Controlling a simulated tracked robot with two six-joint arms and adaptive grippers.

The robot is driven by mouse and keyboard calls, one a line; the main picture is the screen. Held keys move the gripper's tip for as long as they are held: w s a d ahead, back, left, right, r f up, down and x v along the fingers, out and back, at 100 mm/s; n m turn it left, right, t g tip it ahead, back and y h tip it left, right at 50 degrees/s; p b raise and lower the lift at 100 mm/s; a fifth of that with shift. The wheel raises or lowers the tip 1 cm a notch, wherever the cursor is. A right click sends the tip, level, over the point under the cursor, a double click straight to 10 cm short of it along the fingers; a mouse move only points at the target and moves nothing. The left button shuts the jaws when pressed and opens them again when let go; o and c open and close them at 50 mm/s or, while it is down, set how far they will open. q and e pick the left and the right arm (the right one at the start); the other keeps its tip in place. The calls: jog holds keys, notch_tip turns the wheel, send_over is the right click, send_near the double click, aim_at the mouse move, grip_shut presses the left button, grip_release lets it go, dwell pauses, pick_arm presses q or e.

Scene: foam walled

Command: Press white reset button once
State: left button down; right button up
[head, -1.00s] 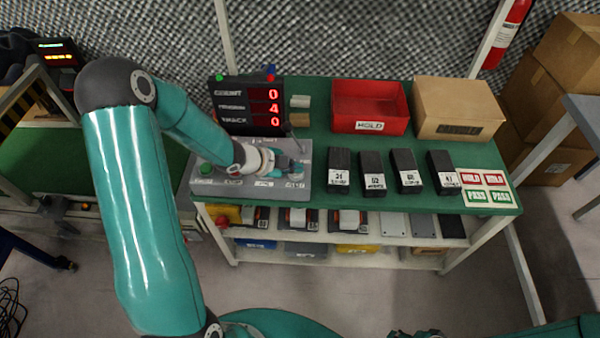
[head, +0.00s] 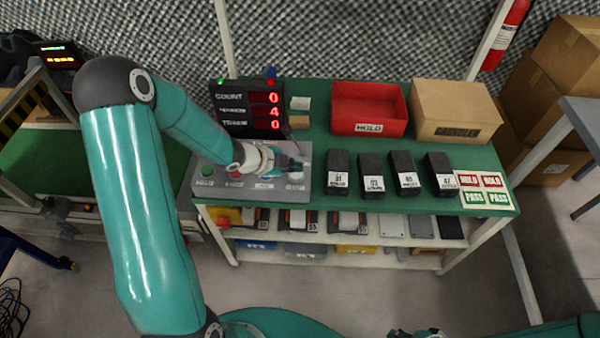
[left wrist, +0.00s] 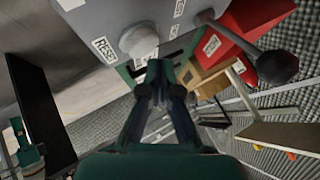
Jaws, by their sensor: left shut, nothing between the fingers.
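The white reset button (left wrist: 139,40) is a round knob on the grey control panel (left wrist: 185,12), beside a RESET label, in the left wrist view. In the head view the panel (head: 222,192) lies at the table's left end, and my gripper largely covers the button there. My left gripper (head: 294,163) is over the panel's right part, near the reset label. It is shut and empty, its fingertips (left wrist: 157,68) close to the button in the left wrist view; I cannot tell whether they touch. My right gripper (head: 418,333) is barely visible at the bottom edge.
A dark lever with a round knob (left wrist: 277,67) stands on the panel near my gripper. Behind the panel is a display (head: 250,108) reading 0, 4, 0. Several black labelled blocks (head: 372,175), a red HOLD bin (head: 369,127) and a cardboard box (head: 457,132) are to the right.

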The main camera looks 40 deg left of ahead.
aim_at(294, 175)
pick_arm(q)
jog(key=shift+r, duration=0.1)
notch_tip(294, 175, up, 5)
jog(key=p, duration=0.4)
jog(key=shift+p, duration=0.3)
dwell(0.6)
